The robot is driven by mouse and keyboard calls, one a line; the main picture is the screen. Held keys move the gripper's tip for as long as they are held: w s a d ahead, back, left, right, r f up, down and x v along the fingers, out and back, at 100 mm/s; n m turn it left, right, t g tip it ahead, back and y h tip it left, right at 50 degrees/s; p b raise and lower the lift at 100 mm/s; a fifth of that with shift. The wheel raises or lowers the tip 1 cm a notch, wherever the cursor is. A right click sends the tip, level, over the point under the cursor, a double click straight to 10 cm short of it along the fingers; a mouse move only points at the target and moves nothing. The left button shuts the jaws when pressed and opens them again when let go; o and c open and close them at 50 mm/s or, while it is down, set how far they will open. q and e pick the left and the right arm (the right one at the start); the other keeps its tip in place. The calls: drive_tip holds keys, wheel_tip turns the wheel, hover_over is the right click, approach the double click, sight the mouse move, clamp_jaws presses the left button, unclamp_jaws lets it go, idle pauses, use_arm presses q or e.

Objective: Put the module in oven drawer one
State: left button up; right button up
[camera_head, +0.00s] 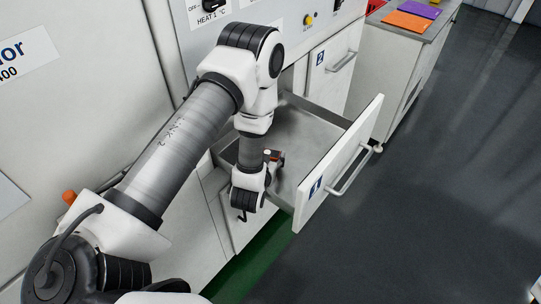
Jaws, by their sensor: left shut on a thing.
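Oven drawer one (328,172), with a blue "1" label on its front, stands pulled out, its grey metal inside mostly empty and open to view. My left arm comes in from the left and bends down at the drawer's near side. My left gripper (274,157) is small and partly hidden by my wrist. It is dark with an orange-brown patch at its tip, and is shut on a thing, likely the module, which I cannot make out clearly. It is over or inside the drawer; its height above the floor of the drawer is unclear. My right gripper is out of view.
Drawer two (339,62) is shut behind drawer one. The oven panel (265,12) with knobs is above. A grey-topped cabinet (405,45) bears an orange mat (407,20) and a purple mat (420,9). Dark floor (440,200) at right is clear.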

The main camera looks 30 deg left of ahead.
use_arm(q)
drive_tip(key=shift+s+f, duration=0.1)
drive_tip(key=shift+s, duration=0.05)
drive_tip(key=o, duration=1.2)
drive_tip(key=shift+d, duration=0.1)
drive_tip(key=shift+f, duration=0.1)
